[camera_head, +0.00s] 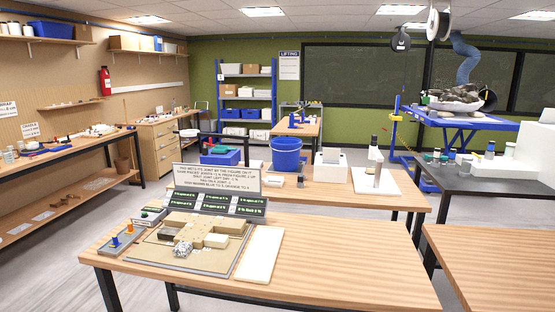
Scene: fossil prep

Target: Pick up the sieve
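I cannot make out a sieve for certain in the head view. A blue bucket (286,154) stands on the middle wooden table (330,194), and a blue bin (221,157) is to its left. A small white round object (188,133) shows beyond the middle table at the left, too small to identify. Neither of my grippers is in view.
The near table (350,266) carries a board of tan blocks (208,229), a sign with dark display panels (218,188) and a white slab (260,255). Its right part is bare. Another bare wooden table (495,262) is at the right. Grey floor shows between tables.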

